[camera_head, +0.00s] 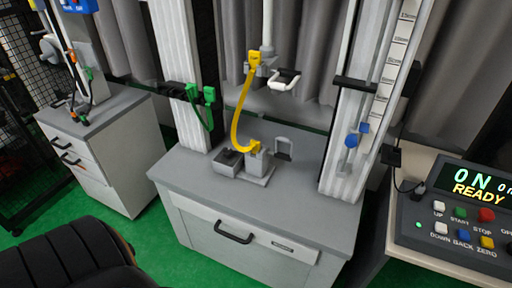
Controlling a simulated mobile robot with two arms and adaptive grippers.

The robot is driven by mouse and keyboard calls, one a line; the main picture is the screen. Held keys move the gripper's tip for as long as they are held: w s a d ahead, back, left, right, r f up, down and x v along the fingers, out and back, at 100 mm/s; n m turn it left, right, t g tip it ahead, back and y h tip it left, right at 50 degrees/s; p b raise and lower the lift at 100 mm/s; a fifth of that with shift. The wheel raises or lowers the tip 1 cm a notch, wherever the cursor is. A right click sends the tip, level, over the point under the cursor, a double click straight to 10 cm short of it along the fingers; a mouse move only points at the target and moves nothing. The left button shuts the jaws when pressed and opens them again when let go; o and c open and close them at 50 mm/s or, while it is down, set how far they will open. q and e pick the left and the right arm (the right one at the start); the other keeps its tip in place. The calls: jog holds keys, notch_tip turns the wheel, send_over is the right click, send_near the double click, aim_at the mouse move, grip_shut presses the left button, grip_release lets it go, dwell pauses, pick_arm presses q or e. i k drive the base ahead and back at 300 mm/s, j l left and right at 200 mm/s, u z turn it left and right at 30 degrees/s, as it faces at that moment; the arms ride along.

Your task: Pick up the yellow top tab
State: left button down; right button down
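The yellow top tab (254,57) sits at the upper end of a curved yellow cable (236,118), against a grey carriage part under a vertical rod in the middle of the tower. The cable hangs down to a yellow lower connector (253,147) on a small grey block on the cabinet top. Neither of my grippers shows in this view, and nothing is seen touching the tab.
A white handle (284,81) juts out right of the tab. Green connectors (208,95) with a cable sit on the left column. A grey cabinet (310,213) stands below. A control box (455,215) reading "ON" and "READY" is right; a black padded object (65,258) is front left.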

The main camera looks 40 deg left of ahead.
aim_at(255, 57)
jog(key=u, duration=1.7)
